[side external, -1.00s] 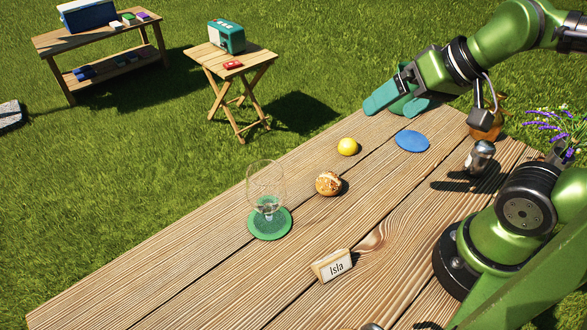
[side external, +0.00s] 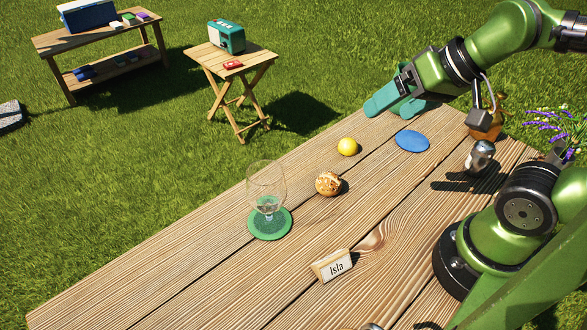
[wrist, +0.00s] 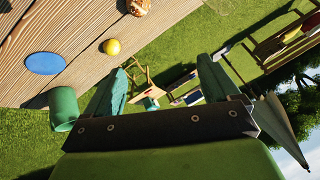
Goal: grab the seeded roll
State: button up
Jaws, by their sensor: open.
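The seeded roll (side external: 328,184), round and golden brown with pale specks, sits on the wooden table between a wine glass and a yellow ball-like fruit. It also shows at the top edge of the wrist view (wrist: 138,6), partly cut off. My gripper (side external: 388,104), with teal fingers, is open and empty above the table's far edge, to the upper right of the roll and well apart from it. In the wrist view the two fingers (wrist: 161,88) stand apart with nothing between them.
The yellow fruit (side external: 347,147) and a blue disc (side external: 412,141) lie between roll and gripper. A wine glass (side external: 266,188) stands on a green coaster (side external: 270,230) left of the roll. An "Isla" name card (side external: 332,266) is in front. A metal shaker (side external: 479,158) stands at right.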

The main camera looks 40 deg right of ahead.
jog(key=w+a+f+n+g+h, duration=0.1)
jog(key=w+a+f+g, duration=0.2)
jog(key=w+f+g, duration=0.25)
jog(key=m+h, duration=0.2)
send_over(329, 177)
jog(key=shift+g, duration=0.25)
jog(key=f, duration=0.8)
jog(key=s+f, duration=0.1)
jog(key=f, duration=0.3)
jog(key=shift+d, duration=0.1)
jog(key=shift+n, duration=0.3)
jog(key=shift+w+f, duration=0.2)
jog(key=shift+f, duration=1.2)
jog(key=shift+w+f, duration=0.2)
jog(key=shift+f, duration=1.15)
jog(key=shift+c, duration=0.3)
jog(key=c, duration=1.1)
